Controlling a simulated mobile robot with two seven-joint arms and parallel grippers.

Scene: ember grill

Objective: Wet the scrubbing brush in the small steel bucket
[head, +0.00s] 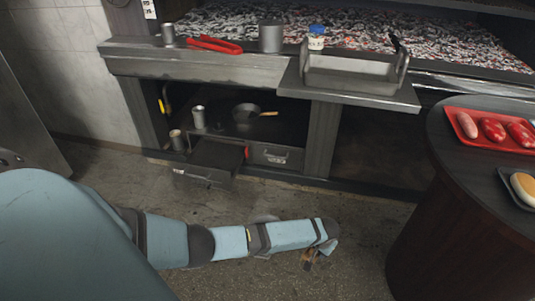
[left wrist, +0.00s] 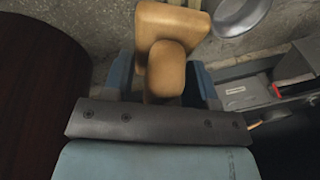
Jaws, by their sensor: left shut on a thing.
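My left gripper (head: 318,260) is low over the floor at the end of the outstretched arm. It is shut on the scrubbing brush, a tan wooden piece (left wrist: 167,68) that sits between the blue fingers in the left wrist view. Its bristles cannot be made out. A round grey metal vessel (left wrist: 240,14), probably the small steel bucket, is cut by the top edge of that view, right of the brush and apart from it. In the head view a grey rounded rim (head: 266,217) shows behind my forearm, which hides most of it. My right gripper is not in view.
An open drawer (head: 208,163) juts out below the grill. A pan (head: 246,112) and metal cups stand on the lower shelf. A round dark table (head: 452,170) with a red tray (head: 468,136) stands at right. Bare floor lies between.

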